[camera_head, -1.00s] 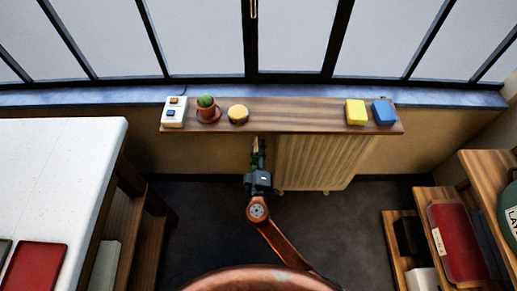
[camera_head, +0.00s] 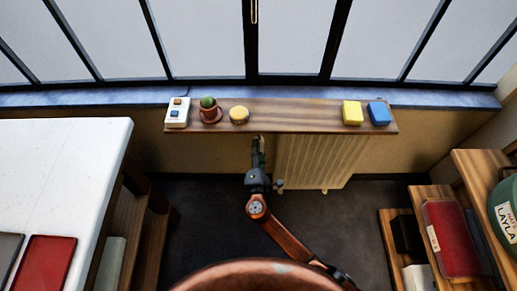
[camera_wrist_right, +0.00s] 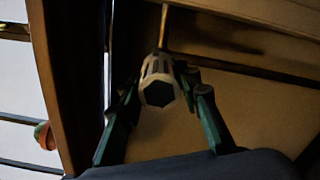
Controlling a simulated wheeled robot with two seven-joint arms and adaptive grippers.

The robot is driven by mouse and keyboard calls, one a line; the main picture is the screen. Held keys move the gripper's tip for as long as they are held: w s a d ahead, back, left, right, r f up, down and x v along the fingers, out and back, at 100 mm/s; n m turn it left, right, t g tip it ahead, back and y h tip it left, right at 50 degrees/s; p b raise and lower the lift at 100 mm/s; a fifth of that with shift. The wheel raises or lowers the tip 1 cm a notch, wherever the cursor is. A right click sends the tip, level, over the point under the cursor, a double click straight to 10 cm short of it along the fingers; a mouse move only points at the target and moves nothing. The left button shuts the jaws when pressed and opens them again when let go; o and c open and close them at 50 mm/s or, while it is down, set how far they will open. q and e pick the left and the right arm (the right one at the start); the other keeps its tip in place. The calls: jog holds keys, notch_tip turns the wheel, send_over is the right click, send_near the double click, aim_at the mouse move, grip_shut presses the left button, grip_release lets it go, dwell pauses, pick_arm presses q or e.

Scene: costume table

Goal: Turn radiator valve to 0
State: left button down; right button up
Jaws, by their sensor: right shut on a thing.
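A cream radiator (camera_head: 315,160) stands under a wooden shelf below the window. Its valve shows in the right wrist view as a pale ribbed knob (camera_wrist_right: 158,80) with a dark hexagonal end, on a thin pipe. My right gripper (camera_head: 258,145) reaches up to the radiator's left side under the shelf. In the right wrist view its green fingers (camera_wrist_right: 160,92) are on both sides of the knob, shut on it. Any number marks on the knob cannot be read. My left gripper is not in view.
The wooden shelf (camera_head: 290,115) overhangs the valve and holds a switch box (camera_head: 177,112), a potted cactus (camera_head: 210,108), a round yellow item (camera_head: 239,115), and yellow (camera_head: 352,113) and blue (camera_head: 379,113) blocks. A white table (camera_head: 70,170) is left, wooden crates (camera_head: 433,195) right.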

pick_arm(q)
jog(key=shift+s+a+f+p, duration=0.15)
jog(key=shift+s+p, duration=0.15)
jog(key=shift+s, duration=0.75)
pick_arm(e)
jog(key=shift+f+n, duration=0.1)
jog(key=shift+n, duration=0.9)
jog(key=o, duration=1.2)
jog(key=shift+c, duration=0.2)
jog(key=shift+s, duration=0.2)
jog(key=s, duration=1.1)
jog(key=shift+s, duration=0.3)
